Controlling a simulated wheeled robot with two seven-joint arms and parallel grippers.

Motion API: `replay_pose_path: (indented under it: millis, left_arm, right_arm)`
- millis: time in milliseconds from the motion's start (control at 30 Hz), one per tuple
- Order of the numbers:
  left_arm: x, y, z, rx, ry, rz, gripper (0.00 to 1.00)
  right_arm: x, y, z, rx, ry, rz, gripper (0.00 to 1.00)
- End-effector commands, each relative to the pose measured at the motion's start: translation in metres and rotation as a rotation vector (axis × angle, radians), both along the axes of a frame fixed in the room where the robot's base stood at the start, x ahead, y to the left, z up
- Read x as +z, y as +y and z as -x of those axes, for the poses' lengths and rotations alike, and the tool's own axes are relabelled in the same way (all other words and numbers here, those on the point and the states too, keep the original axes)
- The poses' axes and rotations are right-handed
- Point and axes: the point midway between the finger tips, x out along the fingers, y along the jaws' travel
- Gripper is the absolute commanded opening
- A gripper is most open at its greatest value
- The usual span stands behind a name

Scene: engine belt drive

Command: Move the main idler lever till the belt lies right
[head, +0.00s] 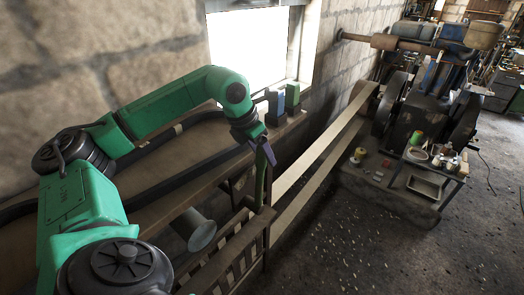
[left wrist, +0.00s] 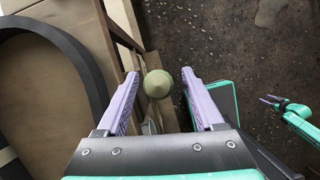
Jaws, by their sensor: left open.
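A round olive-green knob (left wrist: 157,84), apparently the top of the idler lever, shows between my left gripper's fingertips in the left wrist view. My left gripper (left wrist: 160,73) is open, one purple finger on each side of the knob with gaps, so it is not clamped. In the head view the left gripper (head: 266,160) points down beside the belt's near end; the lever is hard to separate from its fingers there. The pale flat belt (head: 320,160) runs in two strands back to the engine. My right gripper (left wrist: 269,100) is small at the right, its fingers apart.
A wooden slatted guard (head: 232,258) stands below the left gripper. The engine (head: 425,110) stands at the back right, with cans and a tray (head: 425,185) near it. A green box (head: 292,96) is by the window. The floor at right is largely clear.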

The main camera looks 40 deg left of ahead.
Motion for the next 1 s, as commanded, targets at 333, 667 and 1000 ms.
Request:
replay_pose_path:
  millis: [333, 667, 1000]
  left_arm:
    - [0.0002, 0.0002, 0.0002, 0.000, 0.000, 0.000, 0.00]
    - [0.0005, 0.0004, 0.0002, 0.001, 0.000, -0.001, 0.00]
    - [0.0009, 0.0007, 0.0001, 0.001, 0.000, -0.001, 0.00]
  right_arm:
    - [-0.0008, 0.0069, -0.0004, -0.003, -0.001, -0.010, 0.58]
    - [-0.0005, 0.0053, -0.0007, -0.001, -0.001, -0.008, 0.58]
    - [-0.0001, 0.0018, -0.0012, 0.000, -0.003, -0.003, 0.58]
